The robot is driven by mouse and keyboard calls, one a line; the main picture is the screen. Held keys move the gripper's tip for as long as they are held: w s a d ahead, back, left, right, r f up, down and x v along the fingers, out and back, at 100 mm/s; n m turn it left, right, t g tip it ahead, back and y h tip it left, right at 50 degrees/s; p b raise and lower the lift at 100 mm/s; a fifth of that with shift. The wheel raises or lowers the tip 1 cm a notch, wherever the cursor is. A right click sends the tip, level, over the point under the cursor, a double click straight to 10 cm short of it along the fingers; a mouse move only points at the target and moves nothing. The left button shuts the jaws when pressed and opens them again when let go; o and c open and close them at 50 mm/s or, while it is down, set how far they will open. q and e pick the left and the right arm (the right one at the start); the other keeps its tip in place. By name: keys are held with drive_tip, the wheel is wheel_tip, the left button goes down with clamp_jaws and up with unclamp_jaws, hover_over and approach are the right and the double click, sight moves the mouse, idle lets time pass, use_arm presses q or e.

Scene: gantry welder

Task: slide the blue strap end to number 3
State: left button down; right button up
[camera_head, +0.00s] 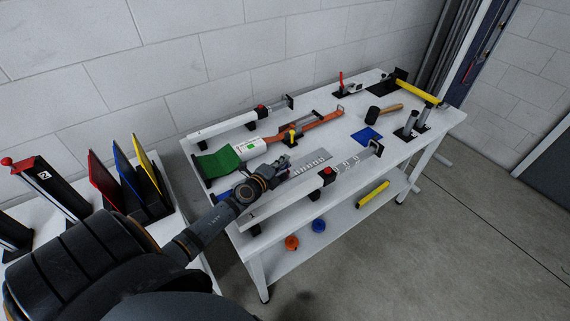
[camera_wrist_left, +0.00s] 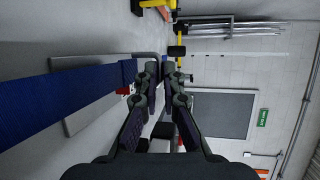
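The blue strap (camera_wrist_left: 60,98) runs in from the left edge of the left wrist view and narrows toward the fingertips. In the head view a bit of blue (camera_head: 225,195) shows beside my left wrist. My left gripper (camera_head: 283,165) is low over the table, at the left end of a grey slotted plate (camera_head: 315,160). In the wrist view its fingertips (camera_wrist_left: 161,76) are close together at the strap's far part. I cannot tell whether they pinch it. The number 3 is not readable. My right gripper is not in view.
A white rail with a red slider (camera_head: 327,171) lies along the table's front edge. A green strap (camera_head: 218,162) and an orange strap (camera_head: 315,122) lie behind. A mallet (camera_head: 374,115) and a blue pad (camera_head: 366,135) are farther right. A side table with coloured panels (camera_head: 129,173) stands left.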

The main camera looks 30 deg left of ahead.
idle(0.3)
use_arm(q)
drive_tip(key=shift+w+d+r, duration=0.1)
drive_tip(key=shift+w+d, duration=0.1)
drive_tip(key=shift+w, duration=0.35)
drive_tip(key=shift+w+d+p, duration=0.2)
drive_tip(key=shift+w+d, duration=0.1)
drive_tip(key=shift+w, duration=0.4)
drive_tip(key=shift+w+d+p, duration=0.15)
drive_tip(key=shift+w+d, duration=0.15)
drive_tip(key=shift+w, duration=0.35)
drive_tip(key=shift+w+d, duration=0.3)
drive_tip(key=shift+w, duration=0.45)
drive_tip(key=shift+w+d, duration=0.35)
drive_tip(key=shift+w, duration=0.4)
drive_tip(key=shift+w+d, duration=0.3)
drive_tip(key=shift+w, duration=0.45)
drive_tip(key=c, duration=1)
unclamp_jaws()
drive_tip(key=shift+s+f, duration=0.1)
drive_tip(key=shift+f, duration=0.1)
